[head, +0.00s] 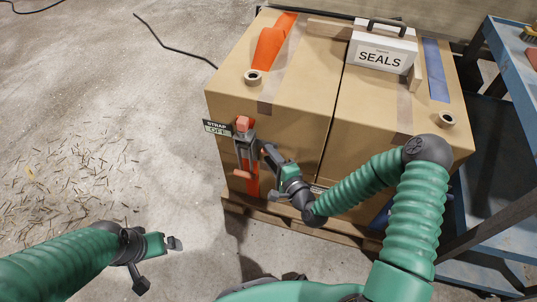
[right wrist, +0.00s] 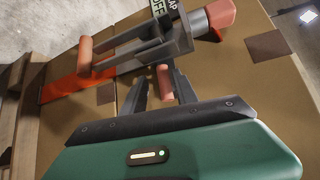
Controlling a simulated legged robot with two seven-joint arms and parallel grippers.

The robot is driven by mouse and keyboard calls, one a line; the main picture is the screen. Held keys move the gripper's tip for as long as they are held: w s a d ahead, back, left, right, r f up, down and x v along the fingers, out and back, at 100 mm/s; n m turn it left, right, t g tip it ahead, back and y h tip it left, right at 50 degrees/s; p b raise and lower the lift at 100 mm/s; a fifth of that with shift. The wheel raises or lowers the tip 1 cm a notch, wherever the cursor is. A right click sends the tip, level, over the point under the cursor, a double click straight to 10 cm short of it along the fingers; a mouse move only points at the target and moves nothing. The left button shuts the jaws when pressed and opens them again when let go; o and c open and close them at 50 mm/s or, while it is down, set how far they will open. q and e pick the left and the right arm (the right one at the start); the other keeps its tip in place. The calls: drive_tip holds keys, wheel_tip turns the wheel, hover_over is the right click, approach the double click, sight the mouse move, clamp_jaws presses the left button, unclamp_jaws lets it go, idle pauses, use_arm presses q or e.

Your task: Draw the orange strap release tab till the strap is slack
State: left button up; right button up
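The orange strap (head: 268,48) runs over the cardboard boxes and down the front left box. A grey buckle (head: 245,152) sits on it at the front, with a salmon-orange block on top and a salmon bar low down. In the right wrist view the buckle (right wrist: 150,48) lies just beyond my right gripper (right wrist: 159,78). Its two fingers are apart. A small salmon-orange tab (right wrist: 163,83) shows between them with gaps at its sides; I see no grip on it. In the head view my left gripper (head: 158,265) is open and empty above the floor.
A "STRAP OFF" sign (head: 216,128) stands beside the buckle. A white SEALS case (head: 380,52), tape rolls (head: 253,77) and a blue strap (head: 435,70) are on the boxes. A blue steel bench (head: 515,65) stands at right. The left floor is mostly clear, with wood shavings.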

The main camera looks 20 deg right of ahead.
drive_tip(key=shift+o, duration=1.4)
drive_tip(key=shift+r, duration=0.2)
drive_tip(key=f+p+v, duration=0.1)
drive_tip(key=v, duration=0.5)
drive_tip(key=shift+r, duration=0.45)
